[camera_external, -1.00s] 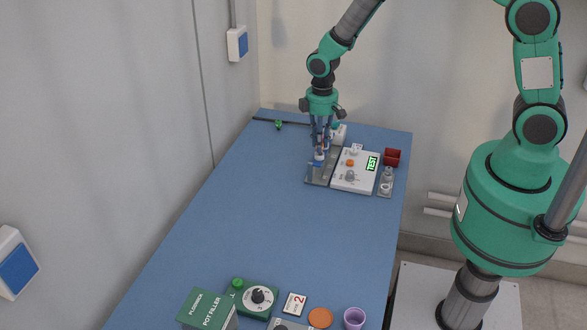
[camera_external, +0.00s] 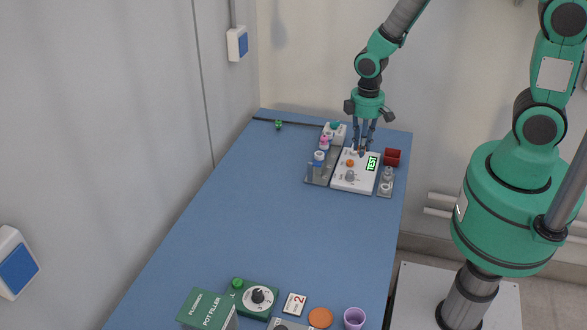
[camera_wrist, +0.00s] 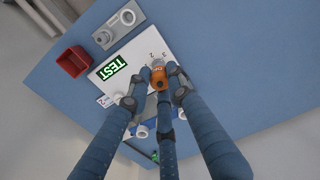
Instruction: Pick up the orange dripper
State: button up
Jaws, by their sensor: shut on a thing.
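The orange dripper (camera_wrist: 158,78) shows between the fingertips of my gripper (camera_wrist: 157,84) in the wrist view. My gripper is shut on it, over the white test board (camera_wrist: 133,58). In the external view my gripper (camera_external: 363,152) is above the back part of the board (camera_external: 345,184), pointing down, and the fingers hide what is between them. An orange round part (camera_external: 350,163) shows on the board just in front of the fingertips there. I cannot tell whether it is the same thing. A grey knob (camera_external: 350,175) is in front of it.
A grey rack (camera_external: 313,181) to the left bears a pink-topped piece (camera_external: 325,142) and a blue-and-white piece (camera_external: 318,158). A red box (camera_external: 392,157) and a small grey tray (camera_external: 384,192) stand right of the board. The middle of the blue table (camera_external: 260,200) is clear.

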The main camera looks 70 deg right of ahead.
jog(key=shift+s+a+r, duration=0.1)
jog(key=shift+s+a, duration=0.05)
jog(key=shift+s, duration=0.7)
